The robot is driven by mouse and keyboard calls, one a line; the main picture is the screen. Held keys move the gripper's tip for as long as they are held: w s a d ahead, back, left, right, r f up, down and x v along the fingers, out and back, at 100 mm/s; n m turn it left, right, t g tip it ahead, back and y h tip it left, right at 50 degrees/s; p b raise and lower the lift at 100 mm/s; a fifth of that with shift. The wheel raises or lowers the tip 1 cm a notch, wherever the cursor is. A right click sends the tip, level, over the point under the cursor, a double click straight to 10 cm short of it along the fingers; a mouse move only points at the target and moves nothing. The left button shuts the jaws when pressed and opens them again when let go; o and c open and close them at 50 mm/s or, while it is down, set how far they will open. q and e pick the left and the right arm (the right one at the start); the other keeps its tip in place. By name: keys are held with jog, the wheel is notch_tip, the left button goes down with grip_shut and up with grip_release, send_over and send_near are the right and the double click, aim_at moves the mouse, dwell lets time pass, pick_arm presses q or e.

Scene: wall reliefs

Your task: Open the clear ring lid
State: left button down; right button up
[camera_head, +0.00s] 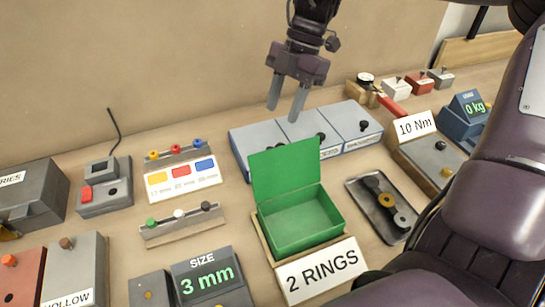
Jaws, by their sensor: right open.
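A long grey-blue box (302,122) with lids side by side stands against the wall. Dark knobs show on the middle lid (300,118) and the right lid (356,118). The lids look shut. White labels run along the front, too small to read, so I cannot tell which lid is the clear ring one. My right gripper (284,112) is open and empty, fingers pointing down above the left and middle lids. I cannot tell how far above. My left gripper is not in view.
A green box (302,218) with its lid raised stands just in front, behind a "2 RINGS" sign (322,270). A dark tray (368,186) with ring-like parts is to its right. A "10 Nm" unit (428,152) stands further right. My own arm fills the right edge.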

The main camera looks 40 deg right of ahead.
aim_at(274, 140)
jog(key=x, duration=0.8)
jog(key=shift+f, duration=0.35)
grip_shut()
